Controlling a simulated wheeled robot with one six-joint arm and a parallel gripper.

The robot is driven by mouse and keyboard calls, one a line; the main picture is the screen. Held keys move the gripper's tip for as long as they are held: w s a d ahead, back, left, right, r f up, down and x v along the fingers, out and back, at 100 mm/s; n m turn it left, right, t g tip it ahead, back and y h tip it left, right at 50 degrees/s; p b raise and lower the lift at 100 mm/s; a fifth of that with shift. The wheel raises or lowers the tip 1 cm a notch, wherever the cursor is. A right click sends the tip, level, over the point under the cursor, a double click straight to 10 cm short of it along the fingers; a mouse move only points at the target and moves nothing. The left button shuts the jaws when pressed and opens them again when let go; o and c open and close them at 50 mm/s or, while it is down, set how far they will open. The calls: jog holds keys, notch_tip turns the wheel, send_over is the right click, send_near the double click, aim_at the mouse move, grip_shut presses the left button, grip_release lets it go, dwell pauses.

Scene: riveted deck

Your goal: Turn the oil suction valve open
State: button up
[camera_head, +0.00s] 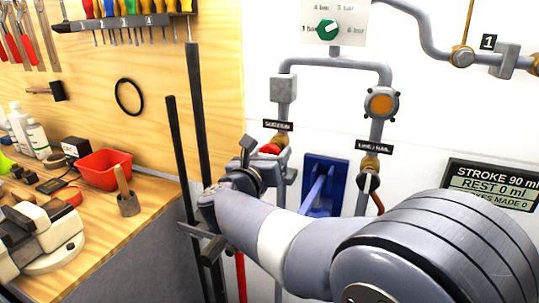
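The suction valve has a brass body (281,140) and a red handle (269,149). It sits on a grey vertical pipe, under a black label (278,125) that seems to read "SUCTION". My gripper (258,148) is at the left of this valve, with a dark finger beside the red handle. I cannot tell whether it touches the handle. My wrist hides part of the gripper, so its opening is unclear. The handle's full direction is also partly hidden.
A sign (492,184) reads stroke 90 ml, rest 0 ml. Dark upright bars (197,120) stand left of my gripper. A workbench with a red bin (104,168) is at left.

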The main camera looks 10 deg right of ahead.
jog(key=c, duration=0.8)
jog(key=shift+c, duration=0.2)
jog(key=shift+n, duration=0.4)
jog(key=n, duration=0.3)
jog(key=shift+n, duration=0.4)
jog(key=n+p, duration=0.2)
jog(key=n, duration=0.2)
jog(key=shift+r, duration=0.1)
jog(key=n+p, duration=0.2)
jog(key=n, duration=0.3)
jog(key=shift+r, duration=0.1)
jog(key=n+p, duration=0.2)
jog(key=n, duration=0.2)
jog(key=shift+p, duration=0.35)
jog(key=shift+n, duration=0.3)
